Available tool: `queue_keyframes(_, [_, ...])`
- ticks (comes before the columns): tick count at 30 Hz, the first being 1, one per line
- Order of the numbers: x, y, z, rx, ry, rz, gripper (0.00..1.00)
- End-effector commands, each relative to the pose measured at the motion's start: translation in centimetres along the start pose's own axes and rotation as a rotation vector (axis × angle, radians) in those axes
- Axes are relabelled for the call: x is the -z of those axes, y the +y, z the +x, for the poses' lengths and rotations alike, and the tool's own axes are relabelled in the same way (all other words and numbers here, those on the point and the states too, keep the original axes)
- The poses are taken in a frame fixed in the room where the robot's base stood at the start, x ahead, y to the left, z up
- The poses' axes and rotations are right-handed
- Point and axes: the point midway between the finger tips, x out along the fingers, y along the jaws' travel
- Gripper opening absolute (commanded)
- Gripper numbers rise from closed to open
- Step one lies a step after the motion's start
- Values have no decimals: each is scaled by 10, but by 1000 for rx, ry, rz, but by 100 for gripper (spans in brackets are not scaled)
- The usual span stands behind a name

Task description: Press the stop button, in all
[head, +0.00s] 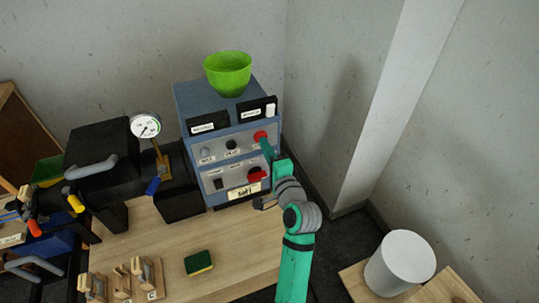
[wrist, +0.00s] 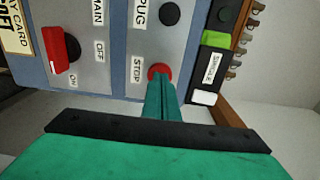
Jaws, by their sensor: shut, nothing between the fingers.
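The stop button is a red round knob (wrist: 159,72) beside a "STOP" label in the wrist view. It also shows at the upper right of the blue-grey control cabinet's front in the head view (head: 260,136). My gripper (wrist: 162,85) is shut and empty, its green fingertips at the lower edge of the red button and overlapping it in the picture. In the head view my gripper (head: 266,146) reaches up to the button from the lower right. The fingers hide part of the button, and I cannot tell whether it is pushed in.
A red main switch (wrist: 62,50) sits on the panel below the button. A black button (wrist: 169,14) is near it. A green bowl (head: 228,73) stands on the cabinet (head: 190,97). A sponge (head: 199,263) lies on the table, with clear wood around it.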

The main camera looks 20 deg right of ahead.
Motion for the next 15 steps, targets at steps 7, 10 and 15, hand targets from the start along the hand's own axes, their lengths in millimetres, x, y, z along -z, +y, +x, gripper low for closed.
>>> queue_keyframes(7, [0,0,6,0,0,0,0])
queue_keyframes(10, [0,0,5,0,-1,0,0])
queue_keyframes(15, [-1,0,9,-1,-2,0,0])
